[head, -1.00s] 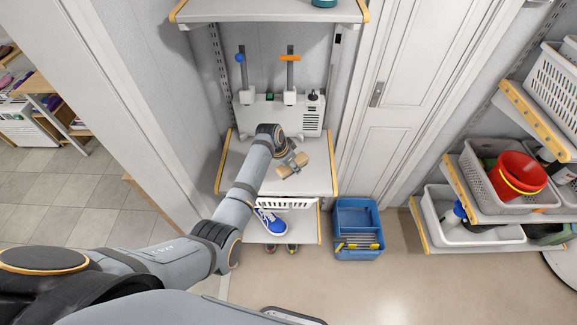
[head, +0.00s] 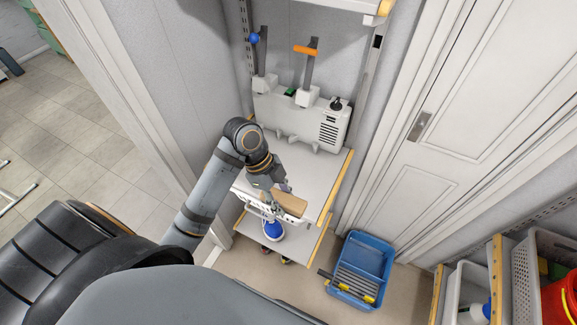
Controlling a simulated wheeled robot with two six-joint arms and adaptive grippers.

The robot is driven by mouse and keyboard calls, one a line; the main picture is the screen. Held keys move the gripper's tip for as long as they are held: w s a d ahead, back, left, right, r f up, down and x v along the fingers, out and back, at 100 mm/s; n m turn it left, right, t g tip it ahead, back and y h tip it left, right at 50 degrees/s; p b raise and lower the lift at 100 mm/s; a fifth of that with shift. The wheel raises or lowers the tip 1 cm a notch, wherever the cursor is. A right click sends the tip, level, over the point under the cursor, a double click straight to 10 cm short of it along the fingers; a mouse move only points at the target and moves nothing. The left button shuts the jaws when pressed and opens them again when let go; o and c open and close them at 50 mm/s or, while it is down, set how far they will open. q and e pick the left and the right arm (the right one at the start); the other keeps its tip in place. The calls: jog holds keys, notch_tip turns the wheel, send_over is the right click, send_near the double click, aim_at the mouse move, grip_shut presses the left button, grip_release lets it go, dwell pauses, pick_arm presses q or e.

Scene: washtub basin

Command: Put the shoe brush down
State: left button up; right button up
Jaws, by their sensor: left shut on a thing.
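The shoe brush (head: 290,203) has a light wooden body and is held by my left gripper (head: 277,194), which is shut on it. The brush is at the front edge of the upper shelf (head: 318,178), over or just in front of it. I cannot tell whether it touches the shelf. A white basket (head: 250,203) hangs below that shelf, partly hidden by my gripper. A blue shoe (head: 273,230) sits on the lower shelf, below the brush. My right gripper is not in view.
A white machine with two levers (head: 300,118) stands at the back of the upper shelf. A blue bin (head: 362,262) with a dark slatted item stands on the floor at the right. White and grey baskets (head: 535,262) with a red bucket (head: 562,297) are at the far right.

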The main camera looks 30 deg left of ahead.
pick_arm(q)
jog(key=shift+s+a+r, duration=0.1)
jog(key=shift+s+a, duration=0.15)
jog(key=shift+s, duration=0.1)
jog(key=w, duration=0.1)
jog(key=w+f, duration=0.1)
jog(key=shift+w+d+f, duration=0.15)
jog(key=shift+w, duration=0.25)
jog(key=b, duration=0.6)
send_over(309, 195)
jog(key=s+a, duration=0.2)
jog(key=f, duration=0.6)
jog(key=shift+s+d+f, duration=0.15)
jog(key=shift+d+f, duration=0.05)
jog(key=shift+w+f+p, duration=0.4)
jog(key=shift+w+f, duration=0.2)
jog(key=shift+w, duration=0.3)
jog(key=shift+f, duration=0.25)
jog(key=f, duration=0.1)
jog(key=f+p, duration=0.1)
jog(key=f, duration=0.1)
jog(key=shift+w+d+p, duration=0.15)
jog(key=shift+w+p, duration=0.15)
jog(key=shift+f, duration=0.3)
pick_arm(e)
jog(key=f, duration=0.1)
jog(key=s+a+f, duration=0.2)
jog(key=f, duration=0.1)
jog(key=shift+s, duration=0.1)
